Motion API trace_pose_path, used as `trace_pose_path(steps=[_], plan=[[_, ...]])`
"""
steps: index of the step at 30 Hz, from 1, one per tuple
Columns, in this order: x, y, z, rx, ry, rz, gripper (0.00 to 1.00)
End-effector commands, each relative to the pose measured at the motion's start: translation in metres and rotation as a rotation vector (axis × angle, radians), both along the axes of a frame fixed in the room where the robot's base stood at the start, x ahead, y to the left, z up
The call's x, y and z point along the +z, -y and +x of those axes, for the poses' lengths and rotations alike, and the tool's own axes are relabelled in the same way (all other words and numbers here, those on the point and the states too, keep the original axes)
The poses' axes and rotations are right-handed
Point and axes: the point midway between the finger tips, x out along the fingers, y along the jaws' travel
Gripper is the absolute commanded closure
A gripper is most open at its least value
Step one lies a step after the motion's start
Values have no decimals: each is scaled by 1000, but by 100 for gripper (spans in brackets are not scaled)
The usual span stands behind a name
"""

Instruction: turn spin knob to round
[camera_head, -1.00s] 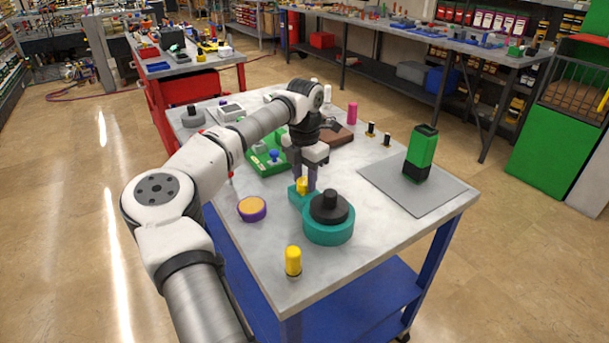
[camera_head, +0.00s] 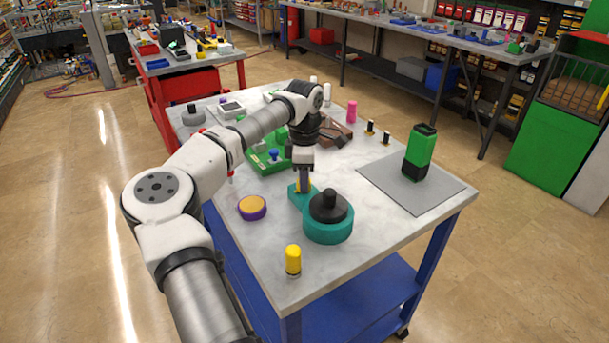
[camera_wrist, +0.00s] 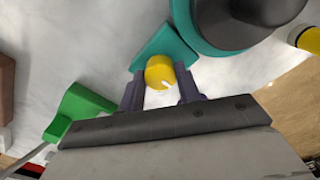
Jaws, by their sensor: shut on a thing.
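The teal vacuum pump (camera_head: 328,231) with a black top stands near the front of the table. On its smaller teal block sits the yellow spin knob (camera_wrist: 158,72), which carries a white pointer mark. My gripper (camera_head: 304,184) points down over this block, shut on the knob. In the wrist view the two dark fingers (camera_wrist: 160,88) stand on either side of the knob. In the head view the fingers hide most of the knob.
A yellow-topped cylinder (camera_head: 293,260) stands in front of the pump, and a purple and orange round piece (camera_head: 252,207) lies to its left. A green device (camera_head: 420,152) stands on a grey mat (camera_head: 430,196) at right. A green tray (camera_head: 266,162) lies behind.

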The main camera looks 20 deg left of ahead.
Motion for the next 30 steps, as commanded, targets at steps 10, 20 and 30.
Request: trace_pose_path(steps=[10,20,30], plan=[[1,0,1,-80,4,0,89],[1,0,1,-85,4,1,89],[1,0,0,-84,2,1,45]])
